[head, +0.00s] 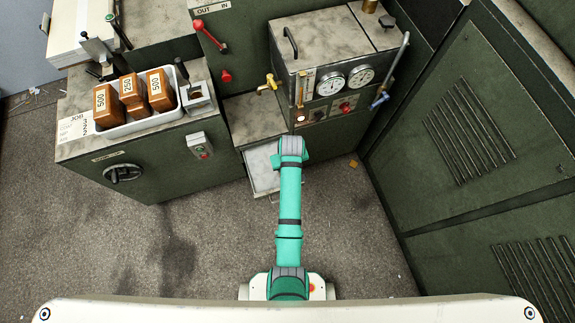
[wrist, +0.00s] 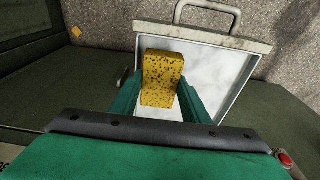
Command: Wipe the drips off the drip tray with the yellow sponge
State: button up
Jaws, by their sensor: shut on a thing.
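The yellow sponge (wrist: 162,72), with dark pores, is held between the green fingers of my gripper (wrist: 160,98) in the wrist view. The drip tray (wrist: 244,82) is a pale, shallow tray with a raised rim and a bar handle, and it lies below and beyond the sponge. I cannot tell whether the sponge touches it. In the head view the tray (head: 263,182) sticks out at the foot of the machine, partly hidden by my arm. The gripper and sponge are hidden there. The tray floor looks mottled grey-white; I cannot make out separate drips.
A brass tap (head: 269,84) and a gauge panel (head: 333,82) stand above the tray. A bin with orange numbered blocks (head: 132,93) sits on the left cabinet. A large louvred green cabinet (head: 475,130) stands right. Grey floor (head: 180,240) is clear in front.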

jog(key=shift+f, duration=1)
dwell(0.3)
jog(key=shift+s+a+r, duration=0.1)
jog(key=shift+s+a, duration=0.2)
jog(key=shift+a, duration=0.65)
jog(key=shift+s+a, duration=0.3)
jog(key=shift+a, duration=0.6)
